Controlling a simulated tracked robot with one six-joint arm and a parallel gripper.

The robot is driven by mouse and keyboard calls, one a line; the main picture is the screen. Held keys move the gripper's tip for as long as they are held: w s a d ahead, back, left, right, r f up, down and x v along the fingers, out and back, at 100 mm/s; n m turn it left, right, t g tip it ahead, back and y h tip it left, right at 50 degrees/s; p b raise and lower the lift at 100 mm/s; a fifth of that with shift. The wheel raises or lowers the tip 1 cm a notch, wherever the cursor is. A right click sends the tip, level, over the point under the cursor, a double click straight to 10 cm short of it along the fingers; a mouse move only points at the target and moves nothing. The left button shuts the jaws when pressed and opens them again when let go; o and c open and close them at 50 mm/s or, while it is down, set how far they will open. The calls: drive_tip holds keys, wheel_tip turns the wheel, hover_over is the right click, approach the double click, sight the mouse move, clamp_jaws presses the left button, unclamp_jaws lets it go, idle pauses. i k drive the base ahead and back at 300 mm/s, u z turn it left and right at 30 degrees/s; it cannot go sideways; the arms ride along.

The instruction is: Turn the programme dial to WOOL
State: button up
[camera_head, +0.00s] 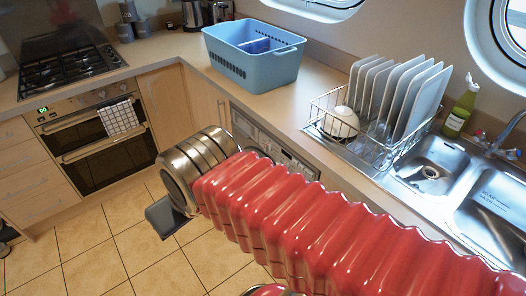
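The washing machine (240,124) is built in under the worktop, and only the upper part of its front shows behind my red ribbed arm. Its control panel (300,167) runs along the top, with small marks too fine to read. I cannot make out the programme dial or the WOOL label for certain. My gripper (165,216) shows only as a dark grey piece below the metal rings of my wrist, in front of the cupboards and above the floor. Its fingertips and whatever lies between them are hidden.
A blue basket (250,65) stands on the worktop above the washing machine. A dish rack (375,130) with plates and a bowl stands beside the sink (440,165). An oven (95,150) with a checked towel is at left.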

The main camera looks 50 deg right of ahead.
sight(268, 147)
drive_tip(key=u, duration=0.05)
drive_tip(key=i, duration=1)
drive_tip(key=z, duration=0.05)
